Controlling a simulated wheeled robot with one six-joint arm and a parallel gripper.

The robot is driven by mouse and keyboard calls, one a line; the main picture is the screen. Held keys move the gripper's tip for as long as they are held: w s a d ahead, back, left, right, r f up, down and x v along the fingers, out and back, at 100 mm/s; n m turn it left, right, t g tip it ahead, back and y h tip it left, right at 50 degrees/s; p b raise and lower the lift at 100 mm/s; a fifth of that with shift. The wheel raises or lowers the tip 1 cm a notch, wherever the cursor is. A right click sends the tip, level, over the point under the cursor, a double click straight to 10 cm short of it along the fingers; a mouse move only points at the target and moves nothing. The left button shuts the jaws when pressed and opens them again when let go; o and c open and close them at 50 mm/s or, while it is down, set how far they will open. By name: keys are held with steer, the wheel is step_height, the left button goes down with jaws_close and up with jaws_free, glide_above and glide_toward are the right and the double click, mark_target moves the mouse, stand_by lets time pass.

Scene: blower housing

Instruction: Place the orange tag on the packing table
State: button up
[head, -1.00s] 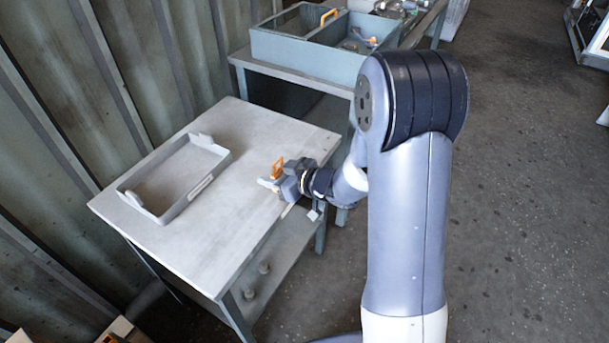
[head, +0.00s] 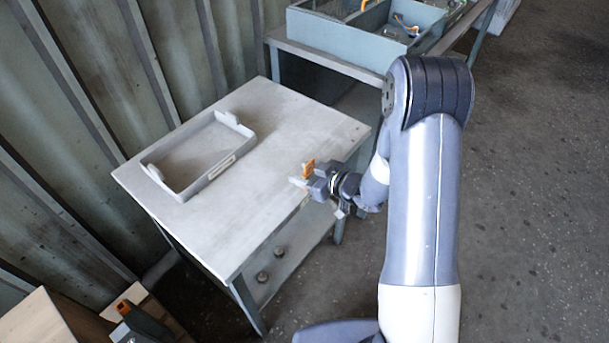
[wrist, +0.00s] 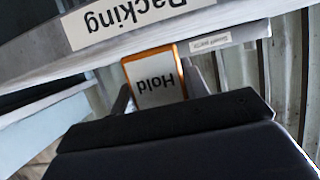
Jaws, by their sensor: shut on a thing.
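The orange tag (head: 308,168) has an orange frame around a white face. In the wrist view, the tag (wrist: 155,79) reads "Hold" upside down. My gripper (head: 304,181) is shut on it, with a finger at each side in the wrist view (wrist: 157,90). In the head view the tag is held upright at the right edge of the packing table (head: 262,178), which has a pale top. The table's "Packing" label (wrist: 125,20) is just beyond the tag in the wrist view. I cannot tell whether the tag touches the table.
A grey tray (head: 212,172) with raised end tabs sits on the table's left half. The tabletop between tray and tag is clear. Behind stands a bench with a blue-grey bin (head: 340,38) of parts. A wooden box (head: 55,320) is at lower left.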

steer(key=shift+f, duration=0.4)
steer(key=shift+f, duration=0.1)
steer(key=o, duration=1)
